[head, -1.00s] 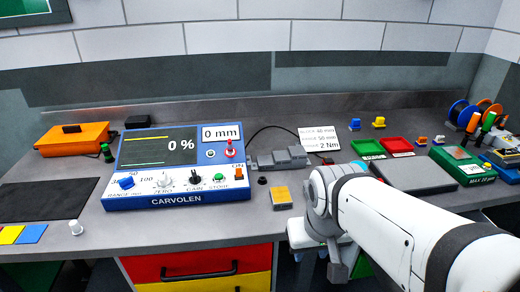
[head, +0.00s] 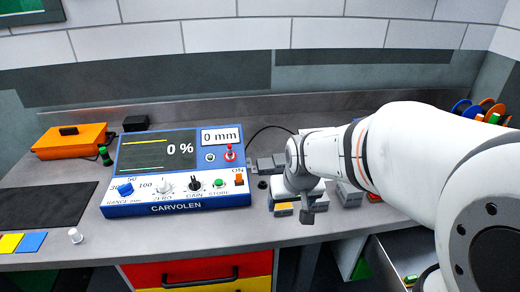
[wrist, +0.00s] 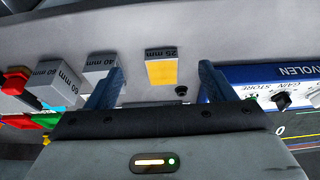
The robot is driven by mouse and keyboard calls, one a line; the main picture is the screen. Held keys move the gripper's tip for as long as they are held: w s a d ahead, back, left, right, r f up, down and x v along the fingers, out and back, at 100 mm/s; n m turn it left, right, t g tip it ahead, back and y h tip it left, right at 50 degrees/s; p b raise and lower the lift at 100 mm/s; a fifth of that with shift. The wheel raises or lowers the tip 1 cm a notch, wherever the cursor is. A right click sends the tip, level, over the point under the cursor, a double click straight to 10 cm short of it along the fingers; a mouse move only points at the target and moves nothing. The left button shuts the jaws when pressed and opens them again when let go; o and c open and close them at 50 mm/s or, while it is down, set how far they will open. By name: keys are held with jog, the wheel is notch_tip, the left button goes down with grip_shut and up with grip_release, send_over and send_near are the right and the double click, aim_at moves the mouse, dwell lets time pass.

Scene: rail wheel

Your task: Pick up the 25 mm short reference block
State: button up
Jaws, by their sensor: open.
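The 25 mm block (wrist: 162,69), with a yellow face and a grey end labelled "25 mm", lies on the bench in the wrist view. My gripper (wrist: 162,66) is open and empty, its two blue fingers apart, and the block appears between the fingertips in the picture. How high the fingers are above the block I cannot tell. In the head view the block (head: 282,208) shows only in part beside my wrist, which hides the rest.
Longer grey blocks, one labelled 40 mm (wrist: 99,66), stand to the left in the wrist view. A small dark knob (wrist: 181,91) is near the block. The blue CARVOLEN console (head: 178,170) stands left of my arm. A black mat (head: 45,204) lies farther left.

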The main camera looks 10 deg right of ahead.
jog(key=shift+t, duration=0.3)
jog(key=shift+w+f+p, duration=0.4)
jog(key=shift+w+f, duration=1.45)
jog(key=shift+w, duration=0.25)
jog(key=shift+w+f+p, duration=0.4)
jog(key=shift+w+f, duration=1.45)
jog(key=shift+w, duration=0.25)
jog(key=shift+c, duration=0.6)
grip_shut()
jog(key=shift+r, duration=0.1)
